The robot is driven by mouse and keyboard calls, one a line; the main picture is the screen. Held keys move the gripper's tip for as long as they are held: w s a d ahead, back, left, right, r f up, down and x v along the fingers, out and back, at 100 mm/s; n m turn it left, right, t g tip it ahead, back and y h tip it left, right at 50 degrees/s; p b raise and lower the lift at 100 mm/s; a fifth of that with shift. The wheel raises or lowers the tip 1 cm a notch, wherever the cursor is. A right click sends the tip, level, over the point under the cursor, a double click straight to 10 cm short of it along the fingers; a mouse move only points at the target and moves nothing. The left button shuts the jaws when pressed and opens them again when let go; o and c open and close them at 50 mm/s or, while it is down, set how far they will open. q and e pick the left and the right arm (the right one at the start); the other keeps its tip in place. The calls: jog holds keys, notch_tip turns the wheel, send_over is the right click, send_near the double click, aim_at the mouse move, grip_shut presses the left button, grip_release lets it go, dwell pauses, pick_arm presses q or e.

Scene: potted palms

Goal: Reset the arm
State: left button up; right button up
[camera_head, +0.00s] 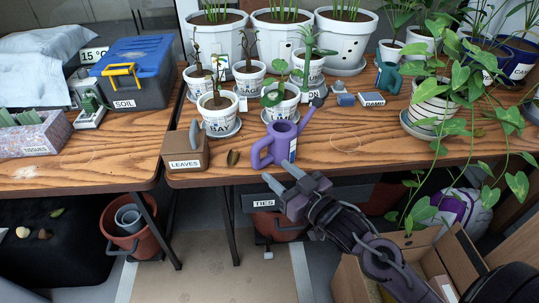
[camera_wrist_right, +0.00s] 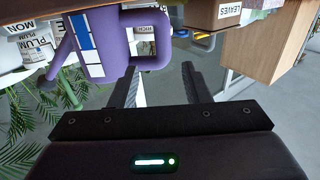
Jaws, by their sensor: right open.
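My right gripper (camera_head: 283,178) is open in the head view, in front of the table's front edge and just below the purple watering can (camera_head: 281,143). Its two fingers also show in the right wrist view (camera_wrist_right: 160,86), apart with nothing between them. The watering can stands on the wooden table and appears upside down in the wrist view (camera_wrist_right: 93,45), beyond the fingers. My right arm comes in from the lower right of the head view. My left gripper is not in view.
A wooden LEAVES box (camera_head: 184,150) stands left of the can. Several potted plants stand behind it, and a trailing plant in a striped pot (camera_head: 432,105) hangs over the edge at right. A cardboard box (camera_head: 350,283) is below my right arm.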

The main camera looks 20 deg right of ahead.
jog(key=s+a+f+m+g+h, duration=0.1)
jog(key=s+f+g+h, duration=0.2)
jog(key=s+f+g, duration=0.4)
jog(key=s+f+m+g+h, duration=0.1)
jog(key=s+f+g+h, duration=0.1)
jog(key=s+f+g, duration=0.65)
jog(key=s+a+f, duration=0.1)
jog(key=s+f, duration=0.2)
jog(key=f, duration=1.1)
jog(key=s+f, duration=0.3)
jog(key=f, duration=1)
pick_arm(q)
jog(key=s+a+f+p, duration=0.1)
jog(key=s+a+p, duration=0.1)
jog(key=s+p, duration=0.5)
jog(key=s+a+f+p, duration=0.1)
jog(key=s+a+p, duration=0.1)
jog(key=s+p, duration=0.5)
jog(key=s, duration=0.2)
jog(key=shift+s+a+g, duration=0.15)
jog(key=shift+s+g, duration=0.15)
pick_arm(e)
jog(key=s+d+f, duration=0.1)
jog(key=s+d, duration=0.1)
jog(key=s, duration=0.6)
jog(key=s+d+f, duration=0.2)
jog(key=s, duration=0.7)
jog(key=shift+d+f+n+g+h, duration=0.2)
jog(key=shift+n+g+h, duration=0.1)
jog(key=shift+n+g, duration=0.1)
